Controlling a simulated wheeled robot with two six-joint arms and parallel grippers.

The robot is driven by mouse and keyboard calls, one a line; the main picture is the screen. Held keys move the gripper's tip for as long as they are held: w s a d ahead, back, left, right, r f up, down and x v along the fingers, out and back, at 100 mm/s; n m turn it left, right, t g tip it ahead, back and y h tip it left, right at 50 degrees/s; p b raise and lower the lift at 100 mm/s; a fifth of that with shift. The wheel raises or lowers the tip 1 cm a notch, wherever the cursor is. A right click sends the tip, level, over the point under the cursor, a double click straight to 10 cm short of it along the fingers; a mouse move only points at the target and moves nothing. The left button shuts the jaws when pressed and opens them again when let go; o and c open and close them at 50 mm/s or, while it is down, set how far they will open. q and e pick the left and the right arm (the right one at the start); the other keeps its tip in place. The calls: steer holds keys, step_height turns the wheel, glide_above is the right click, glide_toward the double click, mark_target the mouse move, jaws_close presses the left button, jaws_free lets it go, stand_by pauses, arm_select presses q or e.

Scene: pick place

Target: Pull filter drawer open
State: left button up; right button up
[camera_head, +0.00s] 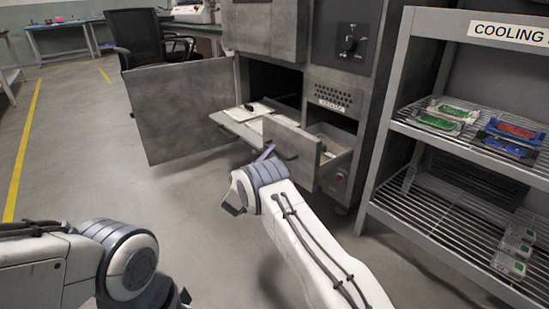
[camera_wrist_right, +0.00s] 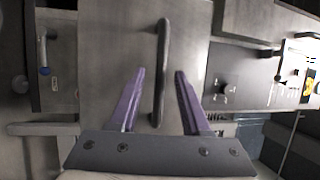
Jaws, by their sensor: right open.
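The filter drawer (camera_head: 292,141) is the grey drawer under the vent grille and its small label, at the right side of the machine. It stands partly pulled out, with its inside showing. In the right wrist view its front (camera_wrist_right: 105,40) faces me, with a dark bar handle (camera_wrist_right: 162,70) upright in the picture. My right gripper (camera_head: 266,152) is at the drawer front. In the wrist view its purple fingers (camera_wrist_right: 158,75) are open, one on each side of the handle, with gaps showing. My left arm is at the lower left; its fingers do not show.
An open door panel (camera_head: 180,110) and a pulled-out tray (camera_head: 238,124) with papers stand left of the drawer. A cooling rack (camera_head: 375,190) with boards stands close on the right. An office chair (camera_head: 140,40) is behind. The floor at left is clear.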

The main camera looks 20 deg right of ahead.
steer(key=shift+b+x, duration=0.4)
steer(key=shift+x, duration=1.05)
jaws_close()
stand_by(0.3)
